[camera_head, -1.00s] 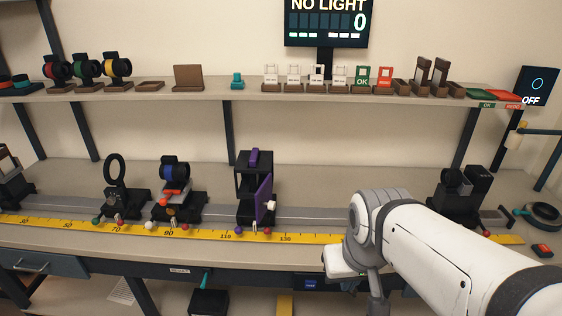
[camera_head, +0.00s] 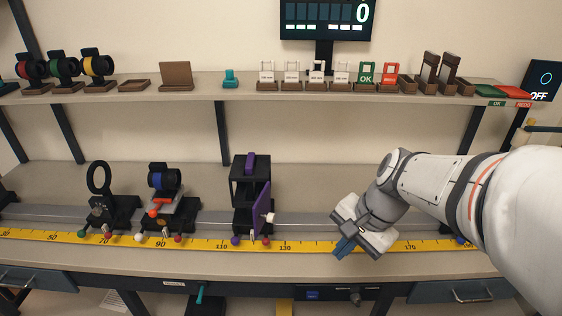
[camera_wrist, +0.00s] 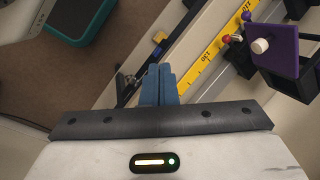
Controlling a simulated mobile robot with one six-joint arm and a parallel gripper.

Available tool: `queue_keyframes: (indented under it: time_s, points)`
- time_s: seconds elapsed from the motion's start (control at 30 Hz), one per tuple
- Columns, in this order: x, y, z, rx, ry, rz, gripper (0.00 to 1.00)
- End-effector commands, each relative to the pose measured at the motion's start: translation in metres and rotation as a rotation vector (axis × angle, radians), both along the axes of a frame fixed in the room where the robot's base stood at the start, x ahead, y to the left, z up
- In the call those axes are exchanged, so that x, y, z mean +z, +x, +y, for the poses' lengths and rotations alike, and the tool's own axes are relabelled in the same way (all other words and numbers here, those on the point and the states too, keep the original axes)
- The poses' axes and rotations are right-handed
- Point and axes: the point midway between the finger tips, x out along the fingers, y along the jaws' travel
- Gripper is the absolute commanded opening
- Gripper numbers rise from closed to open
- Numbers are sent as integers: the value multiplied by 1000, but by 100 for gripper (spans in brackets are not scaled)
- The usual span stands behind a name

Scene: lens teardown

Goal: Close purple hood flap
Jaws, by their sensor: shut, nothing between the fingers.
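The purple hood flap (camera_head: 261,208) hangs swung out from the right side of a black hood frame (camera_head: 240,190) on the bench rail. It has a white knob (camera_head: 270,218) on its outer face. In the wrist view the flap (camera_wrist: 281,52) is at the upper right, with its white knob (camera_wrist: 260,46) toward the fingers. My gripper (camera_head: 343,247) is over the front of the bench, to the right of the flap and apart from it. Its blue fingers (camera_wrist: 159,84) are together and empty.
A yellow ruler (camera_head: 200,244) runs along the rail's front. A blue lens mount (camera_head: 163,180) and a black ring stand (camera_head: 99,178) are left of the hood. A shelf (camera_head: 210,90) with small holders runs above. The bench between hood and gripper is clear.

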Motion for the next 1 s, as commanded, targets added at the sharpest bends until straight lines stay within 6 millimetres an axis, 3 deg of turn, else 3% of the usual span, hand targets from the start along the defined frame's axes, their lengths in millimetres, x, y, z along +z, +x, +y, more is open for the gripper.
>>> queue_keyframes:
  time_s: [0.1,0.2,0.4,0.63,1.0]
  points:
    - [7,39,6,-373,219,163,0]
    - [11,69,8,-626,373,283,0]
    - [14,105,4,-905,551,431,0]
    - [0,115,18,-942,577,457,0]
    - [-56,131,70,-940,573,456,0]
